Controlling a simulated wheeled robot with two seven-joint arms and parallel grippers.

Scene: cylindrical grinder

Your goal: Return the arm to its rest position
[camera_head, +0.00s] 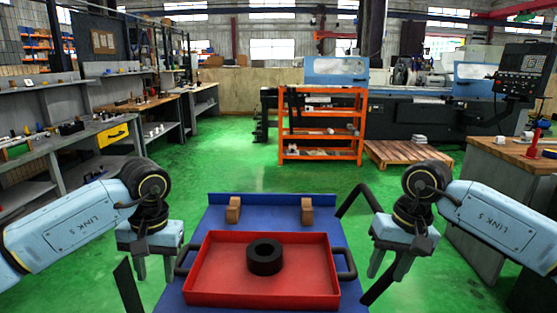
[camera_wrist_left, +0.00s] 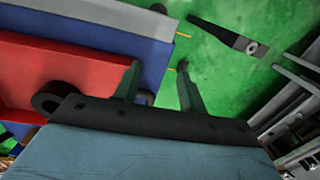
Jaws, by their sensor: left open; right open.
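My left arm comes in from the left, and my left gripper (camera_head: 154,266) hangs beside the left side of the red tray (camera_head: 208,291). In the left wrist view, its two fingers (camera_wrist_left: 158,82) stand apart with nothing between them, over green floor and the blue platform edge. My right gripper (camera_head: 390,270) hangs to the right of the tray, fingers apart and empty. A black ring-shaped part (camera_head: 265,258) lies in the tray. The tray has dark handles on both sides and sits on a blue platform (camera_head: 217,218).
Two brown blocks (camera_head: 233,210) stand at the platform's back. An orange shelf rack (camera_head: 321,127) and a wooden pallet (camera_head: 407,153) stand beyond. Workbenches (camera_head: 75,140) line the left, and a wood-topped cabinet (camera_head: 505,160) stands at right. Green floor between is clear.

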